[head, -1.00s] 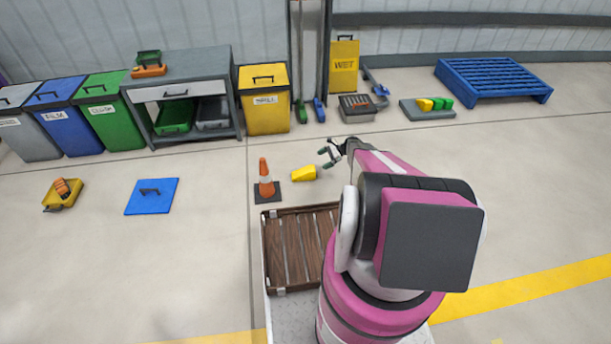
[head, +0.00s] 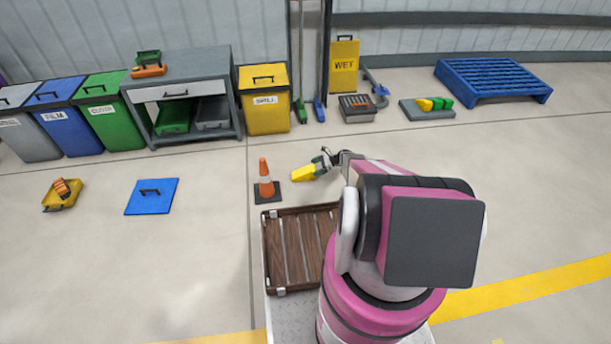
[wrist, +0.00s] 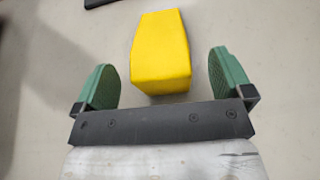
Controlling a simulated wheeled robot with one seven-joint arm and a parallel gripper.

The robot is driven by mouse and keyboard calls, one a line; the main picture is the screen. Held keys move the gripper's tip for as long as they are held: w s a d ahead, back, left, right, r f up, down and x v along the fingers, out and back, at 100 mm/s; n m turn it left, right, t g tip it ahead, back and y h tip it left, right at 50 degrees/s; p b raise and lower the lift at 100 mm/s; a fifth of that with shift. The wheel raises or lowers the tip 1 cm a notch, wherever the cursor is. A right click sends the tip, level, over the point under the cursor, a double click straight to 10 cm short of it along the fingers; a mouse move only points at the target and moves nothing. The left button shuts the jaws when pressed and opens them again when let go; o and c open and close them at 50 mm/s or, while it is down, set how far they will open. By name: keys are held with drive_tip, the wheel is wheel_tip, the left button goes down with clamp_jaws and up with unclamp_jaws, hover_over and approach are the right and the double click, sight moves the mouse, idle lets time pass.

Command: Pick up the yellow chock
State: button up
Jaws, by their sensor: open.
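The yellow chock (head: 303,173) lies on the floor just right of the orange cone. In the wrist view the yellow chock (wrist: 160,52) sits ahead of my gripper, between the lines of its two green fingers. My gripper (head: 321,165) is beside the chock's right end in the head view. In the wrist view my gripper (wrist: 165,75) is open, with a gap on both sides of the chock. The chock's near end lies between the fingers, and neither finger visibly touches it.
The orange cone (head: 265,178) on its dark base stands close left of the chock. A wooden slatted tray (head: 290,250) is in front, on my base. A blue lid-like panel (head: 152,197) and a yellow tray (head: 57,202) lie further left. A grey platform (head: 427,114) holds more chocks at back right.

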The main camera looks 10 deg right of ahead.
sight(313, 168)
drive_tip(key=x, duration=0.3)
drive_tip(key=shift+a+f, duration=0.25)
drive_tip(key=shift+f, duration=0.05)
drive_tip(key=shift+r, duration=0.1)
drive_tip(key=c, duration=1.2)
